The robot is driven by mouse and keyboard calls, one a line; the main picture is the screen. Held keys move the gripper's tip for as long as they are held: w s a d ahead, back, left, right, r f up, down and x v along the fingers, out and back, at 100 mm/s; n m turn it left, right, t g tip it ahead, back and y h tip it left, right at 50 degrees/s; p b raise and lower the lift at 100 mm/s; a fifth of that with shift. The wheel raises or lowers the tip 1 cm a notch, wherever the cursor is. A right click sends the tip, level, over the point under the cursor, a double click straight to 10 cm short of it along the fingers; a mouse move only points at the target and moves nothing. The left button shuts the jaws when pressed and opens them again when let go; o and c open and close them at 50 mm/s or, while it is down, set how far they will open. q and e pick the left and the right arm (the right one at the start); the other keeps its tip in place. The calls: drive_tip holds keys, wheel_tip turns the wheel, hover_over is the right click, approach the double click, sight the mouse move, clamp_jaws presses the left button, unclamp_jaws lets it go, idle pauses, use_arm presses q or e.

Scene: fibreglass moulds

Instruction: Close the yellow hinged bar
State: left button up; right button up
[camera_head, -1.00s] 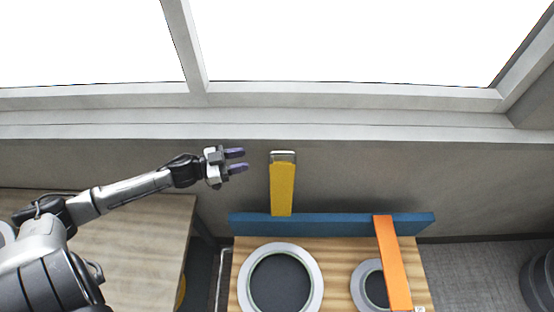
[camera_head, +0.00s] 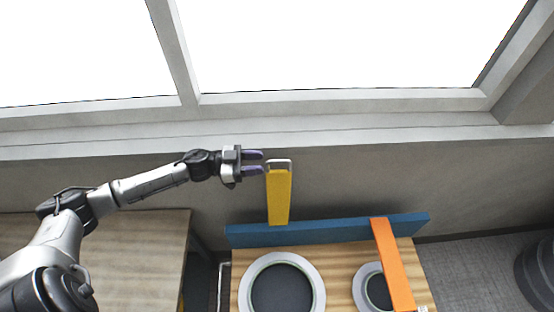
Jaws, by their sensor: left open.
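The yellow hinged bar (camera_head: 279,200) stands upright from the blue beam (camera_head: 330,231) at the back of the wooden board. A metal handle (camera_head: 280,162) is at its top end. My left gripper (camera_head: 257,162) is open, its two dark fingers pointing right. The fingertips are beside the top left of the yellow bar, close to the handle; I cannot tell whether they touch. Nothing is between the fingers. My right gripper is not in view.
An orange bar (camera_head: 393,265) lies down across the board over the smaller round mould (camera_head: 376,290). A larger round mould (camera_head: 282,289) is on the left of the board. A wooden table (camera_head: 130,250) stands left. Windows and a sill (camera_head: 300,137) are behind.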

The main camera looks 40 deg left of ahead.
sight(268, 162)
use_arm(q)
drive_tip(key=shift+p+x, duration=0.65)
drive_tip(key=shift+x, duration=2.45)
clamp_jaws()
